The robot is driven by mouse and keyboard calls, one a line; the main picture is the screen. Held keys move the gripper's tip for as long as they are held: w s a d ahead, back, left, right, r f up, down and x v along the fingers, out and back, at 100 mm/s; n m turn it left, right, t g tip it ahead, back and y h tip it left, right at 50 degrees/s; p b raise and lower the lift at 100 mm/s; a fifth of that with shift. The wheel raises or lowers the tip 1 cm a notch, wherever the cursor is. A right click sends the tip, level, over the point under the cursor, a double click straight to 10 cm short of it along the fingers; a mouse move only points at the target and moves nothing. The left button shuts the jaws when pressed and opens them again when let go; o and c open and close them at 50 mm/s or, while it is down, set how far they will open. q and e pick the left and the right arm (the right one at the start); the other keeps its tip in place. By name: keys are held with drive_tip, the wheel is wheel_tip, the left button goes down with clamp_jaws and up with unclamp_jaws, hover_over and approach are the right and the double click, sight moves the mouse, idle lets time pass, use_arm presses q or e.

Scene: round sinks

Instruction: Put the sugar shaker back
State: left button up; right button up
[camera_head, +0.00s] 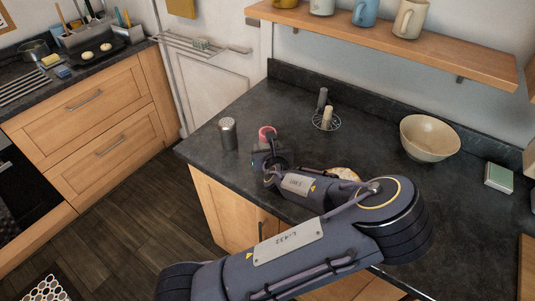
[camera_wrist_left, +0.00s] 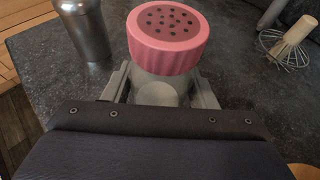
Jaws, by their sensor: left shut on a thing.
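The sugar shaker has a pink lid (camera_head: 267,133) with dark holes and a pale grey body. In the left wrist view the shaker (camera_wrist_left: 167,40) stands upright between the fingers of my left gripper (camera_wrist_left: 162,88), which is shut on its body. In the head view my left gripper (camera_head: 270,157) is over the left part of the dark counter (camera_head: 300,92); the arm hides most of the shaker's body. I cannot tell whether its base touches the counter. My right gripper is not in view.
A steel shaker (camera_head: 228,133) stands close left, near the counter edge; it also shows in the left wrist view (camera_wrist_left: 82,28). A whisk (camera_head: 326,120), a beige bowl (camera_head: 430,137) and a small green-topped box (camera_head: 499,175) are farther right. A mug shelf (camera_head: 400,45) hangs above.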

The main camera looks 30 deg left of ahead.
use_arm(q)
drive_tip(key=shift+f, duration=1.3)
drive_tip(key=shift+f, duration=0.15)
drive_tip(key=o, duration=1)
drive_tip(key=shift+s+d+r, duration=0.1)
drive_tip(key=shift+s+r, duration=0.05)
drive_tip(key=shift+r, duration=0.05)
drive_tip(key=b+v, duration=0.1)
drive_tip(key=v, duration=1)
drive_tip(key=shift+s+d+r, duration=0.2)
drive_tip(key=shift+s, duration=0.05)
